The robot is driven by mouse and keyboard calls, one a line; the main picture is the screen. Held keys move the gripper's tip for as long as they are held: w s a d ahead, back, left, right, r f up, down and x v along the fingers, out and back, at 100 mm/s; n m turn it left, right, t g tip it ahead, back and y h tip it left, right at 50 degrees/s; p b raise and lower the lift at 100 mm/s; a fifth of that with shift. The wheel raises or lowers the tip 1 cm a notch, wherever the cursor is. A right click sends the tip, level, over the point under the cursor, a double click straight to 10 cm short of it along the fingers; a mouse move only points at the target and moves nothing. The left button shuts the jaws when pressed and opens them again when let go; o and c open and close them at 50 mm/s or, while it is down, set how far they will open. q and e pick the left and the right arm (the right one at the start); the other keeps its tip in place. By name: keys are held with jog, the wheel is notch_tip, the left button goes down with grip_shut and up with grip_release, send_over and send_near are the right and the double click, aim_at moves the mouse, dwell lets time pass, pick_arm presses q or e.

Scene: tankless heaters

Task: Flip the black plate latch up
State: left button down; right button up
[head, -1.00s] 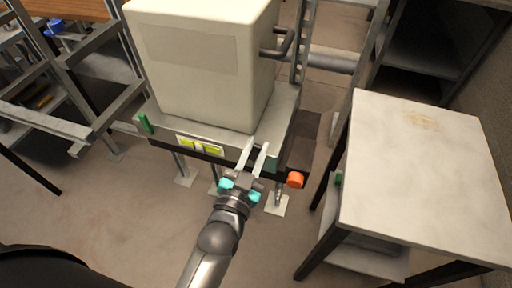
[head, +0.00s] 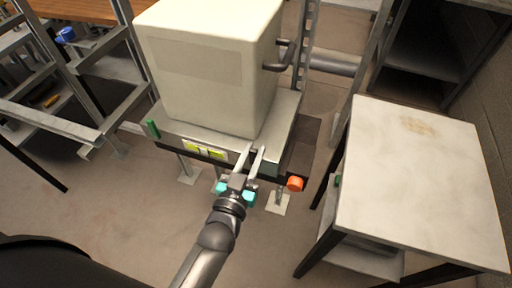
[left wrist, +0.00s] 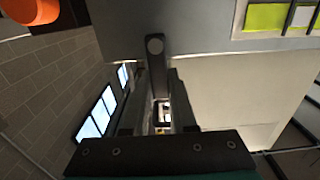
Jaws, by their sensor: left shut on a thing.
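My left gripper (head: 256,149) reaches from below to the front edge of the metal stand under the big cream heater box (head: 205,70). Its two pale fingers stand near the right part of that edge, between the yellow-green labels and the orange knob. In the left wrist view the fingers (left wrist: 157,105) lie on either side of a narrow dark bar with a rounded end, which looks like the black plate latch (left wrist: 155,62). The gripper is shut on it. In the head view the fingers mostly hide the latch. My right gripper is not in view.
An orange knob (head: 295,184) sits right of the gripper on the stand. Yellow-green labels (head: 205,150) are on its front, left of the gripper. A white-topped table (head: 420,180) stands at right. Metal frames (head: 80,90) stand at left. Floor in front is clear.

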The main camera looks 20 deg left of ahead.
pick_arm(q)
jog(key=c, duration=0.7)
grip_release()
jog(key=shift+s, duration=0.1)
jog(key=s, duration=1.5)
jog(key=shift+a+p, duration=0.3)
jog(key=shift+p, duration=0.1)
